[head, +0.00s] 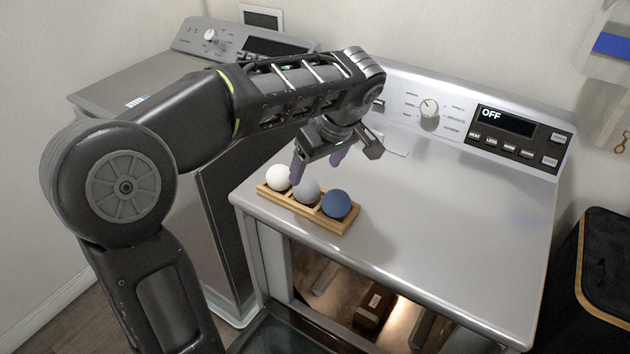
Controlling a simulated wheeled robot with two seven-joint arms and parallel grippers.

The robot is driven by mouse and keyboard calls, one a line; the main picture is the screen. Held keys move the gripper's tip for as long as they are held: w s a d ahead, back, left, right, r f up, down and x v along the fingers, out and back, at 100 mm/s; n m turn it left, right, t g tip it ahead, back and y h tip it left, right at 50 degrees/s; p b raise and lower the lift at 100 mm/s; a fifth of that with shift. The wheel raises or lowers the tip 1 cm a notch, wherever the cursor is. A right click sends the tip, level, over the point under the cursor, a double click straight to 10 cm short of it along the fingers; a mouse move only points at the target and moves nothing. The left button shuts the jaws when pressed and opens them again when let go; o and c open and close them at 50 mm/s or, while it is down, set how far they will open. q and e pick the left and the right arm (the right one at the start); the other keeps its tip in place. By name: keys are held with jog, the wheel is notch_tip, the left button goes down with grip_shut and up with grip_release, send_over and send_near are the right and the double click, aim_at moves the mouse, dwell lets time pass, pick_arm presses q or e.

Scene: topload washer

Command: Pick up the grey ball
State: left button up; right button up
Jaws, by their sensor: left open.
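The grey ball (306,190) sits in the middle place of a wooden tray (345,225) on top of the dryer-like machine. A white ball (279,177) is in the tray to its left and a dark blue ball (336,204) to its right. My left gripper (316,168) is open and points down at the grey ball from just above and behind it. One finger overlaps the gap between the white and grey balls. Whether the fingers touch the grey ball cannot be told. My right gripper is not in view.
The machine's silver top (450,200) is clear to the right of the tray. Its control panel (470,120) with an "OFF" display rises along the back. A second machine (140,85) stands at the left behind my arm. A black bin (600,270) is at the right. The front opening shows a brown box (374,306).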

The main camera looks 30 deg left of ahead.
aim_at(309, 183)
pick_arm(q)
jog(key=shift+s, duration=0.15)
jog(key=shift+x, duration=1.35)
jog(key=shift+a+f+p, duration=0.1)
jog(key=shift+f+p, duration=0.15)
jog(key=shift+p, duration=0.1)
jog(key=p+x, duration=0.1)
jog(key=x, duration=0.3)
jog(key=shift+a+f, duration=0.1)
jog(key=shift+f, duration=0.2)
jog(key=shift+c, duration=0.4)
jog(key=c, duration=1.4)
